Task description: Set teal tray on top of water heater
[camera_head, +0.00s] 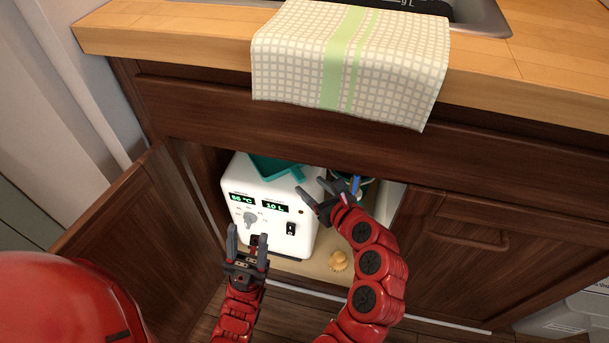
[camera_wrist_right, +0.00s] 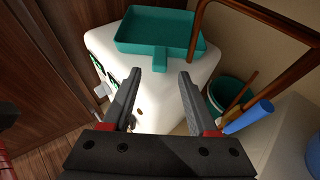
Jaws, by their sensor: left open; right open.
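The white water heater (camera_head: 270,205) stands inside the open cabinet, with displays and a knob on its front. The teal tray (camera_head: 272,168) rests on top of it, partly hidden by the cabinet's upper edge. In the right wrist view the tray (camera_wrist_right: 160,30) lies on the heater's top, its handle pointing towards my gripper. My right gripper (camera_head: 321,196) is open and empty at the heater's right side; its fingers (camera_wrist_right: 160,90) are apart from the tray. My left gripper (camera_head: 247,240) is open and empty in front of the heater's lower front.
A green bucket (camera_wrist_right: 233,95) with a blue-handled item (camera_wrist_right: 250,117) stands right of the heater. A brown pipe (camera_wrist_right: 250,10) runs beside it. The left cabinet door (camera_head: 140,235) is open; a cloth (camera_head: 350,65) hangs above.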

